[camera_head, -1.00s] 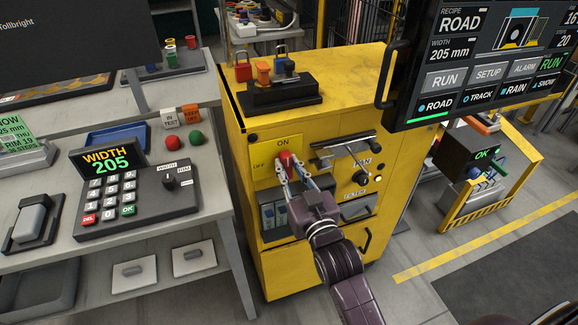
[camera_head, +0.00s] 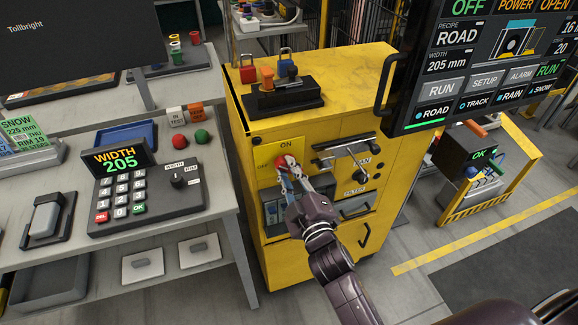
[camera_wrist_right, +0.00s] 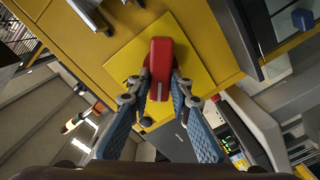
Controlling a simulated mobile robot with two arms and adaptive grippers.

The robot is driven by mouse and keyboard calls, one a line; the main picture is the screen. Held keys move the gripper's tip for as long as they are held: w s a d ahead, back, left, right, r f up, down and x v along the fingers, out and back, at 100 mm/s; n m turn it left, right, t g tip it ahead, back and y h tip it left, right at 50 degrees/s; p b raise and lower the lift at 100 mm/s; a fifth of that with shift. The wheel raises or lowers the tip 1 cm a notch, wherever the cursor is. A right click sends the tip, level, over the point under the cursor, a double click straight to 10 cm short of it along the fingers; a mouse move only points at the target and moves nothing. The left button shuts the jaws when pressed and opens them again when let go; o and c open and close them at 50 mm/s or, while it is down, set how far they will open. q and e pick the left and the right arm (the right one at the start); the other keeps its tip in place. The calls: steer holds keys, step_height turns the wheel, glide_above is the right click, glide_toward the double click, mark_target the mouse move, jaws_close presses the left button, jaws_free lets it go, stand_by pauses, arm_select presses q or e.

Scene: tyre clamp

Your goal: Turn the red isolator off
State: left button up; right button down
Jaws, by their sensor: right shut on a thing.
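The red isolator handle (camera_head: 281,161) sits on a yellow plate (camera_head: 267,176) on the front of the yellow cabinet, with ON marked above and OFF at the left. My right gripper (camera_head: 287,174) is shut on the handle, its blue fingers on either side. In the right wrist view the red handle (camera_wrist_right: 161,62) lies between the fingertips (camera_wrist_right: 160,88), slanted relative to the edges of the yellow plate (camera_wrist_right: 198,66). The handle appears to stand at an angle between ON and OFF. The fingers partly hide its lower end. My left gripper is out of view.
Metal handles and knobs (camera_head: 345,147) sit right of the isolator. Padlocks (camera_head: 286,62) stand on a black block on the cabinet top. A bench with a keypad (camera_head: 150,190) is at left. A large screen (camera_head: 490,80) hangs at right, showing "OFF", "POWER" and "OPEN" along its top.

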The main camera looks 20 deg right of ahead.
steer(key=n, duration=0.3)
steer(key=shift+a+f+n, duration=0.15)
steer(key=shift+f+n, duration=0.05)
steer(key=shift+n, duration=0.2)
steer(key=shift+f+n, duration=0.2)
steer(key=shift+n, duration=1.8)
steer(key=c, duration=1.8)
jaws_free()
steer(key=shift+o, duration=0.2)
